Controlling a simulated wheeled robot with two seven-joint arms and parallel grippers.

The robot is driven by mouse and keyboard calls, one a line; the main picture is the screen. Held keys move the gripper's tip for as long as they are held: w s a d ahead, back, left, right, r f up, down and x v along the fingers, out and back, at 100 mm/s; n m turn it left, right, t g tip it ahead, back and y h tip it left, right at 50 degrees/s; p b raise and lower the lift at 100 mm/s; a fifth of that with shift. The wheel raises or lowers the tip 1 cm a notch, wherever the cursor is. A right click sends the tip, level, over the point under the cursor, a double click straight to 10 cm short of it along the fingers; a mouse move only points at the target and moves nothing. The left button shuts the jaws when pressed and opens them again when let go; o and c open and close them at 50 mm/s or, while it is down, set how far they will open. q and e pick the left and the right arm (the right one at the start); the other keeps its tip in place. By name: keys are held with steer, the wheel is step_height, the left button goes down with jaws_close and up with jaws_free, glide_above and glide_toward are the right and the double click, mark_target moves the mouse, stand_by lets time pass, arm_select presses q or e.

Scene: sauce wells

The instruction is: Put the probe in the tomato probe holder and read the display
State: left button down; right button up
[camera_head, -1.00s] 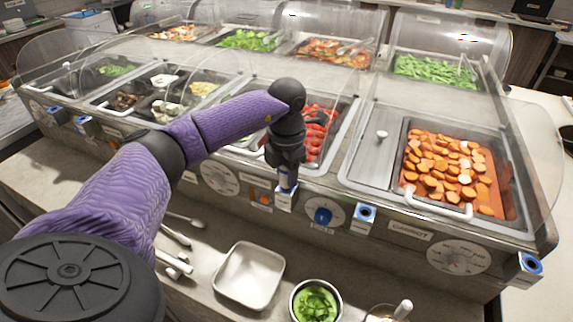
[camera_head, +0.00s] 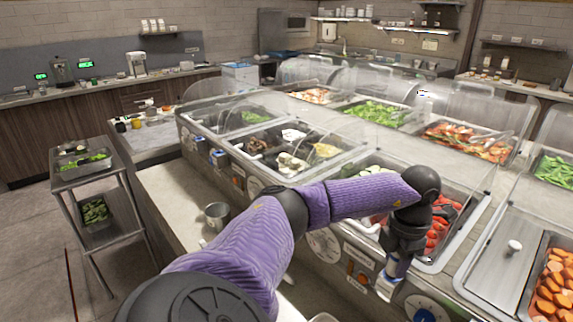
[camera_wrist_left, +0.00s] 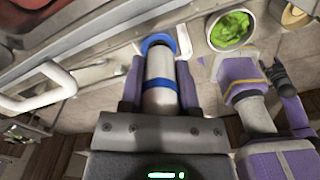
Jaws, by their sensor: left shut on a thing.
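My left gripper (camera_head: 398,262) is shut on the probe (camera_wrist_left: 159,85), a pale cylinder held upright between the purple fingers in the left wrist view. A blue ring (camera_wrist_left: 158,43) surrounds the probe's far end in that view. In the head view the gripper points down at a small white-and-blue holder (camera_head: 387,288) on the counter's front, below the red tomato well. The probe's tip is hidden, so I cannot tell how deep it sits. A small lit green display (camera_wrist_left: 165,174) shows at the bottom edge of the wrist view; its reading is not legible.
The buffet counter has clear sneeze guards (camera_head: 375,110) above its food wells. A blue knob (camera_head: 424,314) is right of the holder. A metal cup (camera_head: 217,214) stands on the front ledge. A bowl of greens (camera_wrist_left: 232,30) is near the probe. A trolley (camera_head: 85,168) stands left.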

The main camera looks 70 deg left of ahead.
arm_select(q)
steer(key=shift+f, duration=0.1)
steer(key=shift+w+r+p, duration=0.1)
steer(key=shift+r+p, duration=0.65)
steer(key=shift+r, duration=0.1)
step_height(320, 180, up, 6)
steer(key=p, duration=0.5)
steer(key=shift+f, duration=0.1)
